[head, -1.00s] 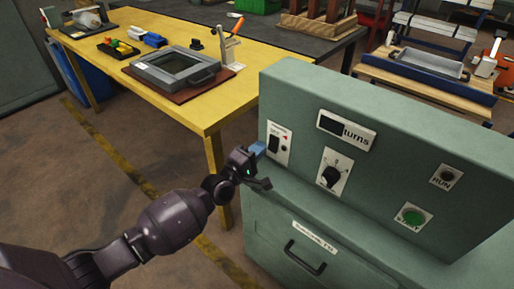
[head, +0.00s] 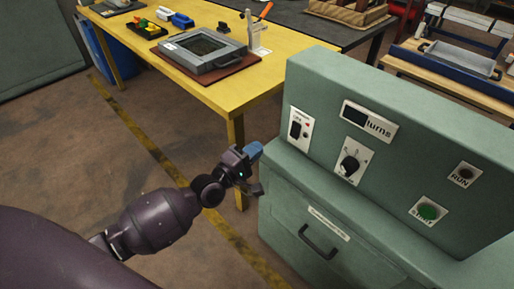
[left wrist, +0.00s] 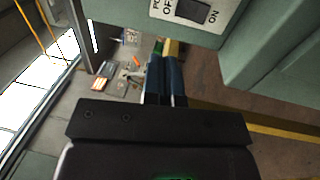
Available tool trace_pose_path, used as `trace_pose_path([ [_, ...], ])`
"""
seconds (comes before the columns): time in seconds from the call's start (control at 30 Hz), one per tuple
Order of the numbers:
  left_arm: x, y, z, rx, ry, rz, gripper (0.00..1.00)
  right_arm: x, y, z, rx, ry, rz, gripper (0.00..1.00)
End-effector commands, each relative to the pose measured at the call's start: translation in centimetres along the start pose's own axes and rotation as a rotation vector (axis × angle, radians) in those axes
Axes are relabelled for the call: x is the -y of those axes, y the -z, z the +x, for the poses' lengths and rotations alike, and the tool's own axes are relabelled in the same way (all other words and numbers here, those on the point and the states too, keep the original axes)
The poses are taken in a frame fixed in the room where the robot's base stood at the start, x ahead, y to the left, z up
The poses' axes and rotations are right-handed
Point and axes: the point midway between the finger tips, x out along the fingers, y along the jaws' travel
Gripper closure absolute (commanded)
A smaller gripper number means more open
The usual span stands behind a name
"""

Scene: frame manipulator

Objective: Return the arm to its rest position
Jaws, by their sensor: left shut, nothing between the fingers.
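My left gripper (head: 255,150) is shut and empty, with blue fingertips. In the head view it hangs just left of the green control cabinet (head: 400,140), beside the panel's left edge. The left wrist view shows the closed fingers (left wrist: 165,80) in the middle, with the power switch (left wrist: 195,12) above them. That switch also shows in the head view (head: 298,127). My right gripper is in neither view.
The panel carries a rotary knob (head: 349,165), a green button (head: 428,212) and a display (head: 368,119). A yellow table (head: 235,90) with a grey frame (head: 203,50) stands behind. The floor (head: 60,160) left of my arm is clear.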

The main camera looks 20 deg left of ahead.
Motion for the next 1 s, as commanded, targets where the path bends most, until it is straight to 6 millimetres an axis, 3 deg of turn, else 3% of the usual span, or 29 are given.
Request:
trace_pose_path([
  [0.47, 0.2, -0.1, 0.0, 0.006, 0.011, 0.073, 1.00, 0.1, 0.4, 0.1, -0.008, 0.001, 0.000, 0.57],
  [0.77, 0.5, -2.2, 0.1, 0.135, 0.094, 0.695, 1.00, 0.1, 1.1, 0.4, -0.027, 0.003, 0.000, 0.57],
  [0.87, 0.8, -2.9, -1.0, 0.169, 0.133, 0.906, 1.00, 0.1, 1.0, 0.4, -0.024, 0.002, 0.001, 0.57],
  [1.0, 1.5, -3.6, -4.1, 0.213, 0.226, 1.206, 1.00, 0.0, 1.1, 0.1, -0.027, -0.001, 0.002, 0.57],
])
